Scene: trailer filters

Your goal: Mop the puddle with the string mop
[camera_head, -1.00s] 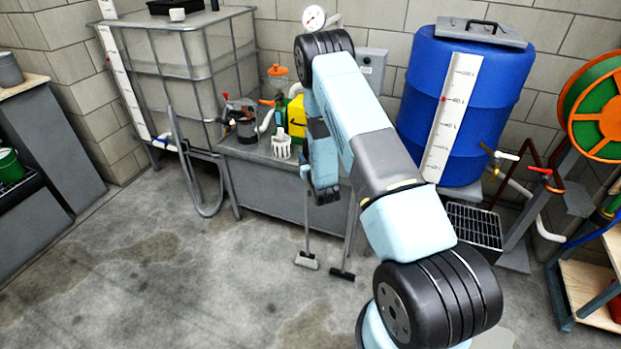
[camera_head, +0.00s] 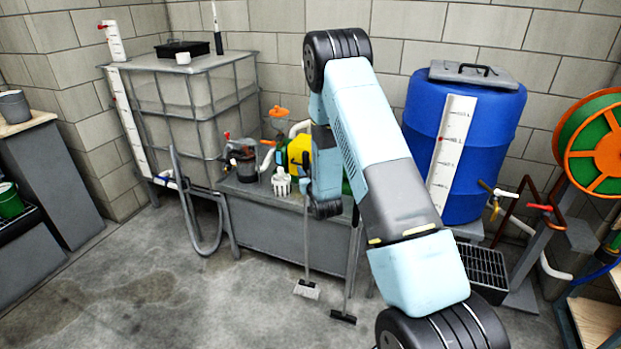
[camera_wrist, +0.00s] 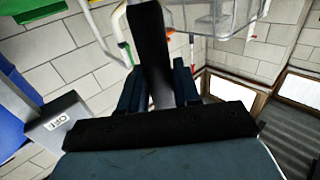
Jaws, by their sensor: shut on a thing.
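My gripper (camera_wrist: 158,78) is shut on a dark, flat bar (camera_wrist: 150,32) that runs up between its fingers in the wrist view. I cannot tell whether this is the string mop's handle; no strings show. In the head view my arm hides most of the gripper. Two long-handled tools stand in front of the grey bench: one with a pale grey head (camera_head: 306,290), one with a black head (camera_head: 343,317). Both heads rest on the floor. Dark damp-looking patches (camera_head: 140,292) lie on the concrete at the lower left; I cannot tell whether they are the puddle.
A caged tank (camera_head: 205,95) stands at the back left, with a grey pipe loop in front. A blue barrel (camera_head: 420,130) and an orange-green reel (camera_head: 597,145) are at the right. The bench (camera_head: 270,210) holds bottles. The left-front floor is open.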

